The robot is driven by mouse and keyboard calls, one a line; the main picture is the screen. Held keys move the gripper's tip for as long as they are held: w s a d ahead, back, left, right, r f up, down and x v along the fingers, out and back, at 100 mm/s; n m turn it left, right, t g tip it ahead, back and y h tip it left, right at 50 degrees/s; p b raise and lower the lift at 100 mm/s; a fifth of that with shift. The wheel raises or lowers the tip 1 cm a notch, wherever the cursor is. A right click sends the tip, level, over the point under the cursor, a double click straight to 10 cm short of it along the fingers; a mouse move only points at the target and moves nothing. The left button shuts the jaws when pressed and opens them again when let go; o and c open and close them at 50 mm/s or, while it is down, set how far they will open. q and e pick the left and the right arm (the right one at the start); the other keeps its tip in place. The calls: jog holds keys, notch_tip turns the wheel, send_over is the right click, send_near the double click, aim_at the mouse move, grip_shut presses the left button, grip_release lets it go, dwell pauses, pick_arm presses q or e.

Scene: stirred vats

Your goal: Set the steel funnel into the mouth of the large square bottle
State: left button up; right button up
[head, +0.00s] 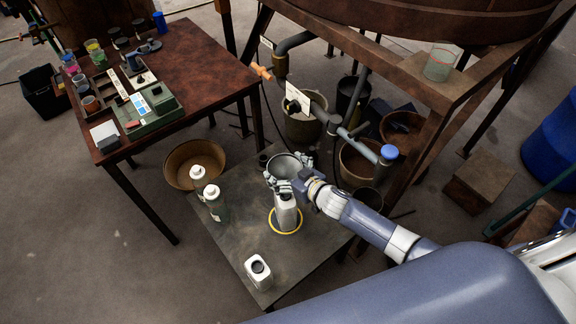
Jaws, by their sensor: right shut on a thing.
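The steel funnel (284,164) is a grey bowl shape with its wide mouth facing up. My right gripper (287,183) reaches in from the right and is shut on the funnel. A pale square bottle (286,214) stands upright inside a yellow ring (273,227) on a low dark table, right below the gripper. The gripper and funnel hide the bottle's mouth and the funnel's spout, so I cannot tell whether the spout is in the mouth. My left gripper is not in view.
A white bottle with a dark top (258,268) stands near the low table's (233,250) front edge. Pipes with a blue cap (389,152) run close to my right arm.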

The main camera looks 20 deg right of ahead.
aim_at(285, 176)
notch_tip(285, 176, down, 5)
jog(key=b, duration=0.4)
jog(key=shift+b, duration=0.35)
jog(key=shift+f+b, duration=0.6)
jog(key=shift+f, duration=0.2)
jog(key=shift+p, duration=0.3)
jog(key=shift+f+b, duration=1)
jog(key=shift+f, duration=0.25)
dwell(0.8)
dwell(0.3)
jog(key=o, duration=0.9)
jog(key=shift+c, duration=0.2)
